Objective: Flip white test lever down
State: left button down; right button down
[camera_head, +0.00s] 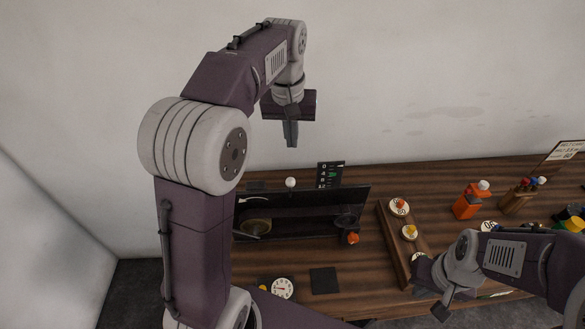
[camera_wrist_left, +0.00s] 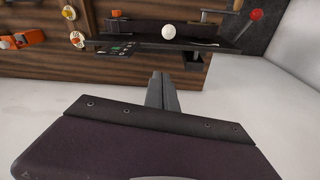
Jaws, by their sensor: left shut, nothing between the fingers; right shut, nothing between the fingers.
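A white ball knob (camera_head: 291,182) stands at the top edge of a long black panel (camera_head: 330,200) on the wooden bench. It also shows in the left wrist view (camera_wrist_left: 168,32). My left gripper (camera_head: 291,143) is shut and empty, pointing down above the knob in the head view and apart from it. Its closed fingers (camera_wrist_left: 158,78) show in the wrist view with the knob beyond them. Another white ball (camera_head: 484,185) tops an orange block (camera_head: 467,203) further right. My right gripper (camera_head: 441,310) is shut and empty, low at the right front.
A small dark sign (camera_head: 330,175) stands behind the panel. A wooden rail (camera_head: 395,245) with several round pieces lies to its right. A white dial (camera_head: 283,289) and a dark square (camera_head: 324,280) lie in front. My left arm hides the bench's left part.

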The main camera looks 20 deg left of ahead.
aim_at(290, 190)
pick_arm(q)
jog(key=s+f+p, duration=0.1)
jog(key=f, duration=0.1)
jog(key=s+f+p, duration=0.1)
jog(key=f, duration=0.2)
jog(key=d+f+p, duration=0.1)
jog(key=f, duration=0.2)
jog(key=shift+s+f, duration=0.2)
jog(key=shift+s, duration=0.2)
jog(key=shift+w, duration=0.1)
jog(key=shift+w+f, duration=0.1)
jog(key=shift+w, duration=0.05)
